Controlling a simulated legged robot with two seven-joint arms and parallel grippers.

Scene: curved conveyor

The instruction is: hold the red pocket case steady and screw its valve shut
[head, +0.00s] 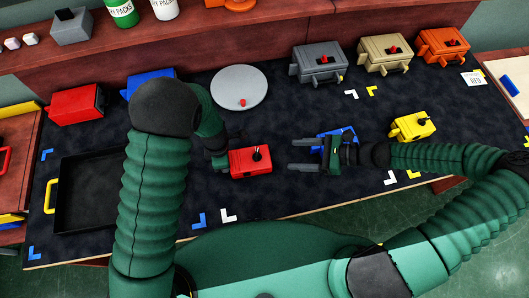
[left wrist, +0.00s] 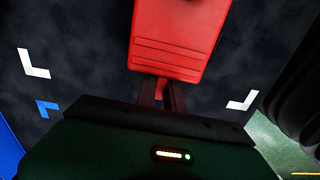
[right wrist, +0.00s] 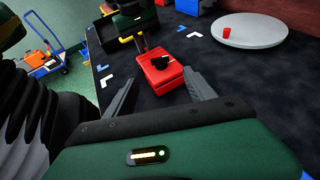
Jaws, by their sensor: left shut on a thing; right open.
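A grey round disc (head: 228,84) with a small red piece (head: 242,103) lies behind. Another red case (head: 76,105) stands at the left. Grey (head: 318,66), tan (head: 384,56), orange (head: 442,47) and yellow (head: 413,127) cases stand at the right. A black tray (head: 95,195) lies front left.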

